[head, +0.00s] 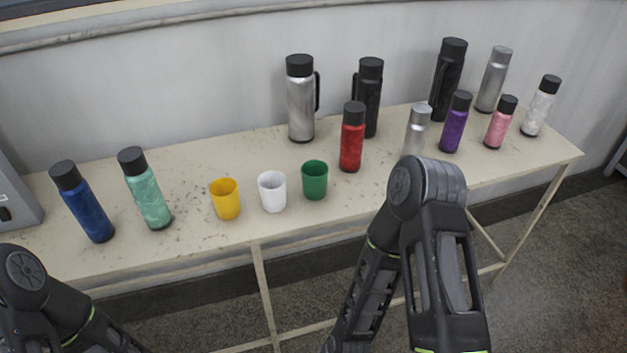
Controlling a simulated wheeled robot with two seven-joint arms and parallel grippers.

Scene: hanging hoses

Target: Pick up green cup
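The green cup (315,180) stands upright on the cream table (250,150), near its front edge. It is the rightmost of a row of three cups, with the white cup (272,191) just to its left and the yellow cup (225,199) further left. Its open top faces up and nothing covers it. Neither of my grippers is in the picture. Only bent parts of my arms show, one at the bottom left and one at the lower right, both apart from the green cup.
A red bottle (352,138) stands close behind and right of the green cup. A silver flask (300,98) stands behind it. Several bottles crowd the table's right end. A teal bottle (148,190) and a blue bottle (84,204) stand left. A wall runs behind.

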